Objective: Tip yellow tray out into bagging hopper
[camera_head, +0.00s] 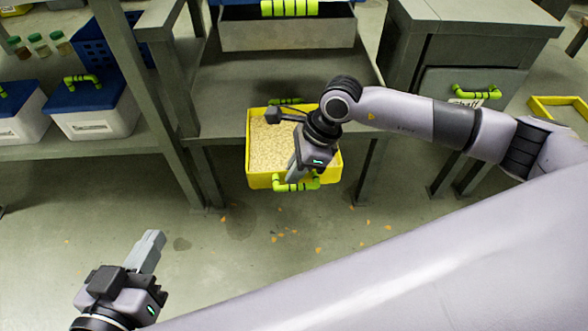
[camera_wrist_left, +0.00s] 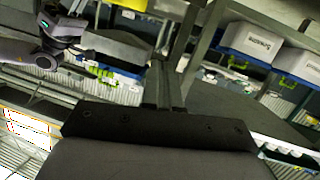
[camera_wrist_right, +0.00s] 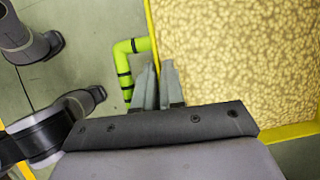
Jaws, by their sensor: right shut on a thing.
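The yellow tray (camera_head: 249,160) is filled with pale granular material and hangs level at the front of the grey bench, above the floor. Its near green handle (camera_head: 293,185) has black bands. I cannot pick out the bagging hopper with certainty.
Lidded white boxes (camera_head: 95,118) sit on the left shelf. A labelled drawer (camera_head: 450,88) is at right. Orange scraps lie on the floor; bench legs flank the tray.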

